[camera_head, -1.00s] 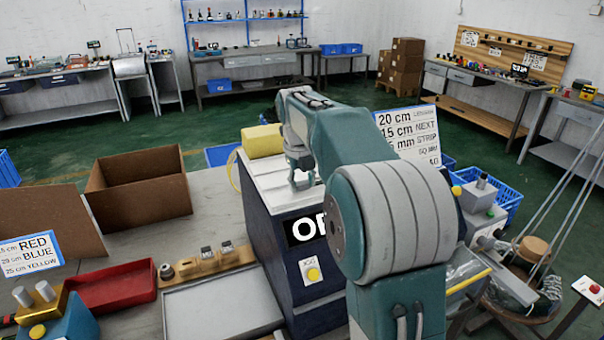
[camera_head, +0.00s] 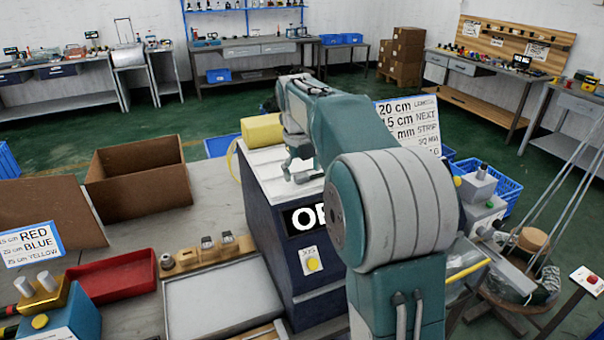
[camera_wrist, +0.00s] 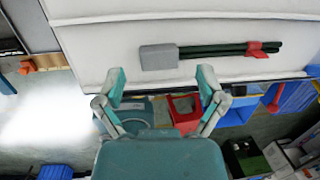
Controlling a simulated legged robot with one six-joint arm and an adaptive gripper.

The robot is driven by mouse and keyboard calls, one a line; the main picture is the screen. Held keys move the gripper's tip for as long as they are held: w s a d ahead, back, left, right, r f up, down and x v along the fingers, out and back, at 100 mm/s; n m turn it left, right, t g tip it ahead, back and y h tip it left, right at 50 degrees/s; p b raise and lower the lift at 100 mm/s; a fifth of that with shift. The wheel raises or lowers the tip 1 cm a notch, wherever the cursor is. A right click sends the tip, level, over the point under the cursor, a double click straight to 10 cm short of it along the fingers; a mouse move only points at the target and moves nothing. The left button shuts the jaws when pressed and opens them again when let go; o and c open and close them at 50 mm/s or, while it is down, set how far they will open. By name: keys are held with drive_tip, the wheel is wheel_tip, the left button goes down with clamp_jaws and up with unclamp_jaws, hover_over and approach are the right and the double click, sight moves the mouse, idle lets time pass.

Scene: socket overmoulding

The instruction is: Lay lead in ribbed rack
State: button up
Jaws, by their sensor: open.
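The lead shows in the wrist view as dark parallel cables (camera_wrist: 215,50) with a grey block (camera_wrist: 158,57) at the left end and a red piece at the right. It lies on a pale surface. My gripper (camera_wrist: 162,76) is open and empty, its two fingers spread below the lead in the picture and apart from it. In the head view my gripper (camera_head: 303,168) is over the white top of the dark blue machine (camera_head: 285,215). I cannot pick out the lead or the ribbed rack there; my arm covers part of the machine.
A yellow bundle (camera_head: 262,131) sits at the machine top's back left. On the bench left of it are a grey tray (camera_head: 222,303), a red bin (camera_head: 110,277), a wooden fixture (camera_head: 208,254) and an open cardboard box (camera_head: 138,180). A sign (camera_head: 408,125) stands behind my arm.

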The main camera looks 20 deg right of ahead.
wheel_tip(320, 180, up, 10)
drive_tip(key=a, duration=0.1)
drive_tip(key=s+a+r+n+t, duration=0.1)
drive_tip(key=s+a+n, duration=0.3)
drive_tip(key=s+n, duration=0.55)
drive_tip(key=s+a+f+n+t, duration=0.1)
drive_tip(key=s+a+f+n, duration=0.2)
drive_tip(key=s+f+n, duration=0.4)
drive_tip(key=s+a+f+n+t+y, duration=0.1)
drive_tip(key=s+f+n, duration=0.5)
drive_tip(key=s+n, duration=0.7)
drive_tip(key=shift+s+a+f+n+t, duration=0.3)
drive_tip(key=shift+a+n+t, duration=0.65)
drive_tip(key=shift+n, duration=2)
drive_tip(key=shift+a, duration=0.1)
